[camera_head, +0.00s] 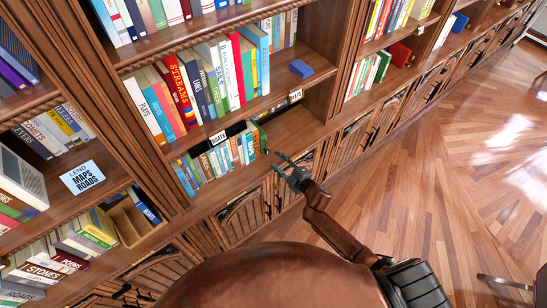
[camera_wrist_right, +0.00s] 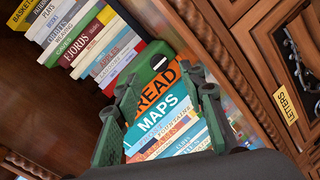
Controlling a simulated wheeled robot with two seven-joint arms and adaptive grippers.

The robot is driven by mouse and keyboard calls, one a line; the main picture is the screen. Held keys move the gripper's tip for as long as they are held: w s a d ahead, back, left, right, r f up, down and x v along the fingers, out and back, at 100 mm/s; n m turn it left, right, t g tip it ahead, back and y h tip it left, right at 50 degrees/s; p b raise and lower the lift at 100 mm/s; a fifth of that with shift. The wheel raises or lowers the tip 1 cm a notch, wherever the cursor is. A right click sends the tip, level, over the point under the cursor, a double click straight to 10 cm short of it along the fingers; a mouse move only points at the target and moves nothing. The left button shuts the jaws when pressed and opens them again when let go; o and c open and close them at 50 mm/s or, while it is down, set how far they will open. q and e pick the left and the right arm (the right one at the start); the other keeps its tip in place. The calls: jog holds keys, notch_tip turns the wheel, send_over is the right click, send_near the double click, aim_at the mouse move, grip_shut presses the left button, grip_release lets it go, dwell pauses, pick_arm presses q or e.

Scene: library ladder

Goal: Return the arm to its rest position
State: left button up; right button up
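My right gripper (camera_head: 284,163) is in front of the lower bookshelf in the head view, at the end of my reddish-brown arm. Its fingers are spread and hold nothing that I can see. In the right wrist view the gripper (camera_wrist_right: 166,92) also shows open. My left gripper is not in view.
The wooden bookcase (camera_head: 145,58) fills the left and middle. A row of books stands on the lower shelf (camera_head: 290,124), whose right part is bare. A blue book (camera_head: 301,68) lies on the shelf above. Open wood floor (camera_head: 430,190) is at the right.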

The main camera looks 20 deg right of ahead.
jog(key=shift+s+d+r, duration=0.15)
jog(key=shift+s+d, duration=0.05)
jog(key=shift+s, duration=0.4)
